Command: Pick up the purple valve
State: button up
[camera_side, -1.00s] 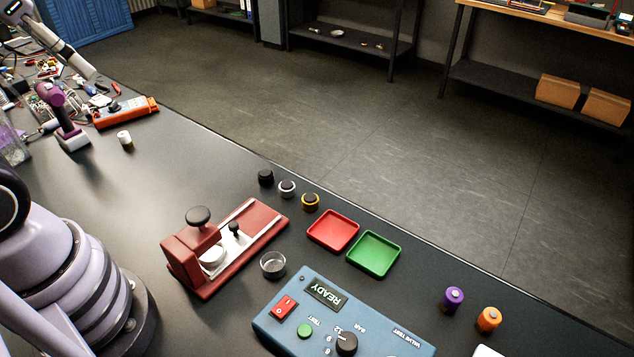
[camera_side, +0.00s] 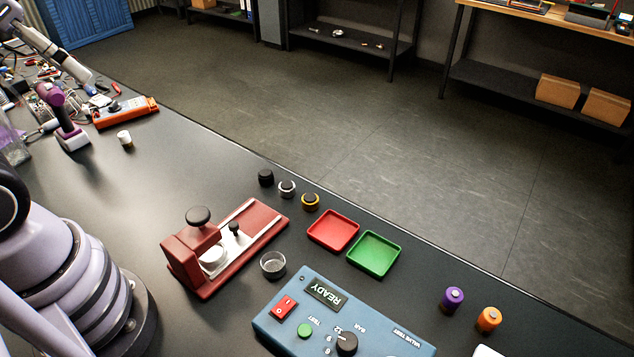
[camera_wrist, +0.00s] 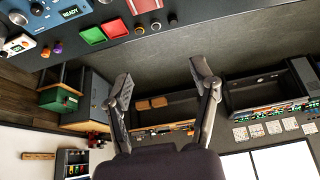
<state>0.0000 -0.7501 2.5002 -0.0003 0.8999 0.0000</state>
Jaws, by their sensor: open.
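The purple valve (camera_side: 453,299) is a small upright cylinder with a pale centre on top, standing on the dark bench at the lower right of the side view. An orange valve (camera_side: 488,319) stands just right of it. The side view does not show the fingers.
A blue test box (camera_side: 340,315) reading READY stands left of the valves. A red tray (camera_side: 333,231), a green tray (camera_side: 373,254), a red press (camera_side: 220,250) and a small clear cup (camera_side: 273,265) are nearby. The bench edge runs close behind the valves.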

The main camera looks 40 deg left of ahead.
jog(key=shift+o, duration=0.2)
jog(key=n+h, duration=1.3)
jog(key=n, duration=0.9)
send_over(448, 293)
jog(key=s+a, duration=0.4)
jog(key=a, duration=0.7)
jog(key=shift+g, duration=0.3)
notch_tip(448, 293, down, 34)
jog(key=shift+d, duration=0.15)
jog(key=shift+n, duration=0.3)
jog(key=x, duration=0.8)
jog(key=shift+f, duration=0.3)
jog(key=shift+x, duration=2.8)
jog(key=shift+f, duration=0.1)
grip_shut()
